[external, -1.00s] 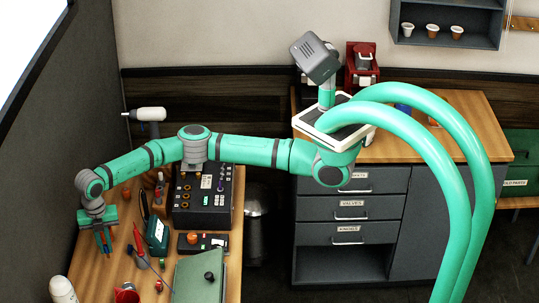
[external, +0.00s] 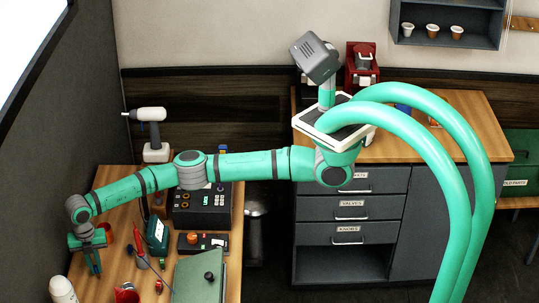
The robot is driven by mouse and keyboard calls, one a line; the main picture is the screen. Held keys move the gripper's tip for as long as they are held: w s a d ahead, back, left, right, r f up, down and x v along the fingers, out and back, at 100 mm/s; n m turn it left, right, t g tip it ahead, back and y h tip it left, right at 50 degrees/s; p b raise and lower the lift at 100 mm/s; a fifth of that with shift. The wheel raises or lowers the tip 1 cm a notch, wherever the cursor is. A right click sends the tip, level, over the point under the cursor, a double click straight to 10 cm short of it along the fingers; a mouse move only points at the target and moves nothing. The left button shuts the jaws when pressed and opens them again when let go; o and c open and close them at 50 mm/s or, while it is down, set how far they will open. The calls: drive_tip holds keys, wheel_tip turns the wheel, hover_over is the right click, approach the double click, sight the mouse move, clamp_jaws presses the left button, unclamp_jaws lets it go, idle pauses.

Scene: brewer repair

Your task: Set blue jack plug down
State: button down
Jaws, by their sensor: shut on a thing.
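My gripper (external: 93,266) points down over the left edge of the wooden bench. It is shut, and its fingers are close together. The thing between them is too small and too hidden by the fingers to make out clearly; a blue jack plug cannot be told apart there. I cannot tell whether the fingertips touch the bench top.
A red object (external: 106,232) stands just behind my gripper. A dark green meter (external: 157,231), a red-handled tool (external: 138,238) and a black control box (external: 203,208) are to the right.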

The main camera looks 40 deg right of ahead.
drive_tip(key=shift+f, duration=0.15)
drive_tip(key=c, duration=1.8)
unclamp_jaws()
wheel_tip(320, 180, up, 12)
drive_tip(key=shift+r, duration=0.2)
